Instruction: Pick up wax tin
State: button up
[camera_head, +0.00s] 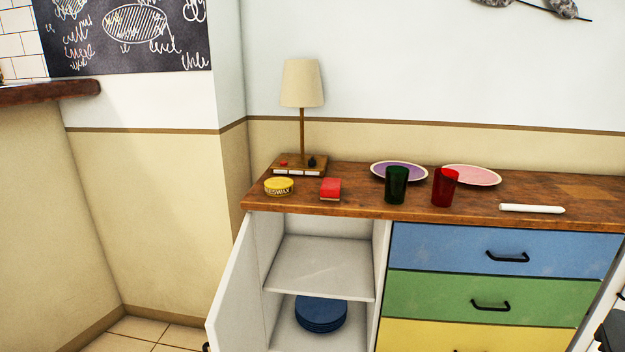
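The wax tin (279,187) is a round, low yellow tin with dark lettering that reads like "beeswax". It lies flat near the left front corner of the wooden cabinet top (330,205). A small red block-like item (330,188) sits a little to its right, apart from it. The lamp's wooden base stands close behind the tin. My gripper is not in view.
A lamp (302,95) stands behind the tin. Green (397,186) and red (444,187) cups, two plates and a white stick (532,208) occupy the top farther right. The cabinet door (232,285) hangs open below, with blue plates (321,313) inside.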

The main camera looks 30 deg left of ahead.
aim_at(276, 186)
jog(key=u, duration=0.25)
jog(key=i, duration=0.75)
jog(key=u, duration=1.15)
jog(key=i, duration=0.55)
jog(key=u, duration=0.55)
